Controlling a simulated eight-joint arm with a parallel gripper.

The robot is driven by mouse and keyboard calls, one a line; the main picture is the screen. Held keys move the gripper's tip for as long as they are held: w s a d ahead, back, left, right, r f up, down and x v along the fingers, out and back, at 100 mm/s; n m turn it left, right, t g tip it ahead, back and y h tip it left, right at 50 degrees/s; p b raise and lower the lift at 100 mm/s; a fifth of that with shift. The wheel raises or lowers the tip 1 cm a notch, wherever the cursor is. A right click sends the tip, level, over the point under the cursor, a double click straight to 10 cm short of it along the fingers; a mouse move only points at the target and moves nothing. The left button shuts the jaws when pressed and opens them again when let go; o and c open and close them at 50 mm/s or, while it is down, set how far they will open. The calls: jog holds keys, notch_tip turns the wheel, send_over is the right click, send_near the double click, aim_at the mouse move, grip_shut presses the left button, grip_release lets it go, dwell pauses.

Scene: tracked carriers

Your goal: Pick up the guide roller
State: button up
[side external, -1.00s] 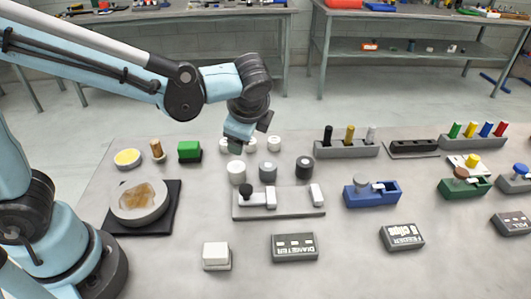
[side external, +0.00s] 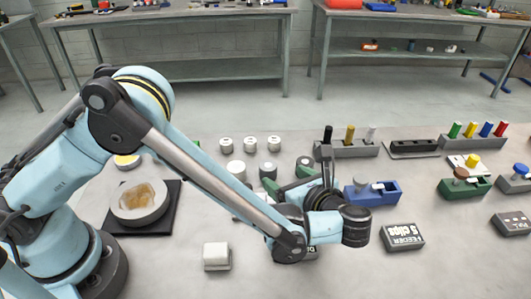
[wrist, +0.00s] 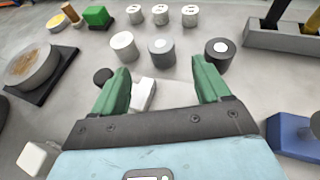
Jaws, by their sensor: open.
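Several short cylinders stand upright on the table; I cannot tell for sure which is the guide roller. The front row has a white cylinder (wrist: 123,46), a grey cylinder (wrist: 161,52) and a dark cylinder with a white top (wrist: 219,52). The side view shows the white one (side external: 236,169), the grey one (side external: 267,171) and, partly hidden, the dark one (side external: 305,161). Three white cylinders (wrist: 160,13) stand behind. My gripper (wrist: 157,78) is open and empty, its green fingers apart and pointing toward the front row. It touches no cylinder in the wrist view.
A grey gauge with a black knob (wrist: 103,75) and white block (wrist: 145,94) lies below my fingers. A blue fixture (side external: 372,191) is at right, a grey peg rack (side external: 347,149) behind. A round dish (side external: 140,201) on a dark mat and a green block (wrist: 97,16) are left.

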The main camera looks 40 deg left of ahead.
aim_at(269, 165)
jog(key=x, duration=1)
jog(key=shift+w+a+r, duration=0.1)
jog(key=shift+w, duration=0.05)
jog(key=c, duration=1.2)
